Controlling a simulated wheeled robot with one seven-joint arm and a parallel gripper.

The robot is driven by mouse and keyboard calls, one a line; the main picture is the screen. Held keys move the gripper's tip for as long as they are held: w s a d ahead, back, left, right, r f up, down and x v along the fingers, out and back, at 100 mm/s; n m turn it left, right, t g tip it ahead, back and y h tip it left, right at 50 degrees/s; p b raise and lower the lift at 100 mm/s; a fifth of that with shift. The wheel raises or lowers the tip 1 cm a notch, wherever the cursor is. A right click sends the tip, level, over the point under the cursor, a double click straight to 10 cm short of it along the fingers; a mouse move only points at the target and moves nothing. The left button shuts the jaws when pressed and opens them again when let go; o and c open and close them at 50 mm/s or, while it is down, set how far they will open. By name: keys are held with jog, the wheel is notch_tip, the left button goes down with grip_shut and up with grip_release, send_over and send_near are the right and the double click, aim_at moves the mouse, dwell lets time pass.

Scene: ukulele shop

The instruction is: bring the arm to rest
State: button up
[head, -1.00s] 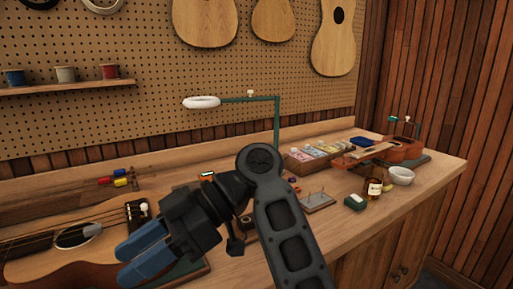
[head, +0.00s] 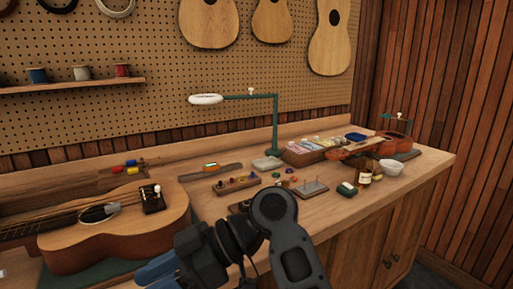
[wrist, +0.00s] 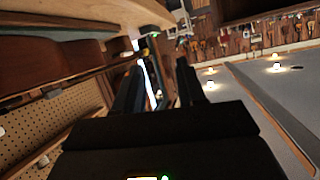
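My gripper (head: 155,272) is at the bottom of the head view, left of centre, with its blue fingertips pointing left, partly cut off by the frame edge. It is in front of the ukulele-like instrument (head: 115,232) on the bench. In the wrist view the two dark fingers (wrist: 160,80) stand apart with a gap between them and nothing held. My arm folds up close to the camera in the head view.
A pegboard (head: 150,45) stands behind.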

jog(key=s+d+f+m+t+h, duration=0.1)
jog(key=s+d+f+m+t, duration=0.2)
jog(key=d+f+m+t, duration=0.6)
jog(key=s+d+f+m+t+h, duration=0.1)
jog(key=s+d+f+m+t, duration=0.3)
jog(key=f, duration=0.9)
jog(key=s+d+f+m+t+h, duration=0.2)
jog(key=s+d+m+h, duration=0.55)
jog(key=d, duration=0.65)
jog(key=s+d+r+t+h, duration=0.1)
jog(key=s+d+r+t, duration=0.1)
jog(key=s+d+r, duration=0.2)
jog(key=s+d+r+t+h, duration=0.2)
jog(key=s+d+r, duration=0.3)
jog(key=s+r, duration=0.6)
jog(key=s, duration=0.3)
jog(key=shift+d+r+t, duration=0.15)
jog(key=shift+d+t, duration=0.1)
jog(key=shift+t, duration=0.15)
